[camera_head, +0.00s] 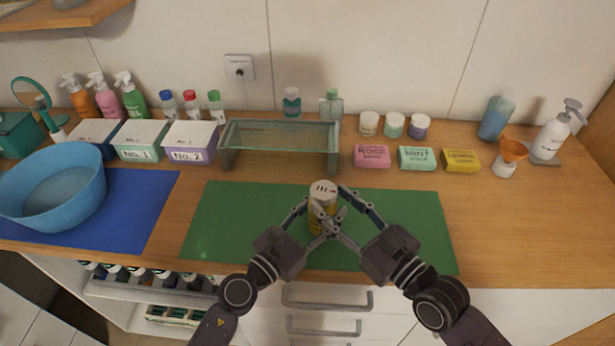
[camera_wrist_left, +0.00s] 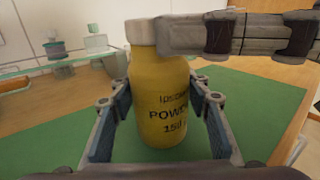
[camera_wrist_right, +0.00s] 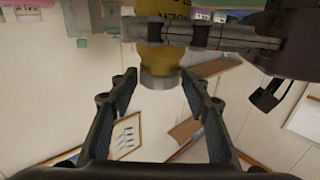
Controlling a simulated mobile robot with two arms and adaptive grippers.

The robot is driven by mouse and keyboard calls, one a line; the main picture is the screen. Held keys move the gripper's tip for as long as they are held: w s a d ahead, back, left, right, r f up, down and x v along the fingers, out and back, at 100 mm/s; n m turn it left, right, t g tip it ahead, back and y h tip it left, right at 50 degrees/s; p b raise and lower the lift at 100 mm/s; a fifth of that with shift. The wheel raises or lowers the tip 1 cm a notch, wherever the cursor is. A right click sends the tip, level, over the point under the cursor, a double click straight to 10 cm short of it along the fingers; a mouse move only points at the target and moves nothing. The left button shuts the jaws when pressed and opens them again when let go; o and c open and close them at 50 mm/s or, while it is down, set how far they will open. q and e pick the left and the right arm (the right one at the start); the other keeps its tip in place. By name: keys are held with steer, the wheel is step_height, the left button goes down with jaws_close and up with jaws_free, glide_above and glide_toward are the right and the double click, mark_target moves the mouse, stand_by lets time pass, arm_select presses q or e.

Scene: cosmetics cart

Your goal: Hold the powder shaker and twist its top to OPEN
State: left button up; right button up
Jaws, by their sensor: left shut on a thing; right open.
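The yellow powder shaker (camera_head: 318,218) with a pale, perforated top (camera_head: 323,188) stands upright over the green mat (camera_head: 225,225). My left gripper (camera_head: 313,217) is shut on its yellow body (camera_wrist_left: 160,105); in the left wrist view the fingers lie on both sides of it. My right gripper (camera_head: 338,210) is open at the shaker's upper right. In the right wrist view, which looks upside down, its fingertips are apart on either side of the top (camera_wrist_right: 160,80). A right finger crosses in front of part of the top in the left wrist view. I cannot tell whether the shaker's base touches the mat.
A glass shelf stand (camera_head: 280,135) is behind the mat. Soap boxes (camera_head: 417,158) and small jars (camera_head: 394,125) stand at the back right, beside an orange funnel (camera_head: 512,150). A blue basin (camera_head: 55,190) sits on the left. The counter right of the mat is clear.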

steer(key=x, duration=0.9)
steer(key=shift+w, duration=0.1)
steer(key=shift+c, duration=0.5)
steer(key=c, duration=1)
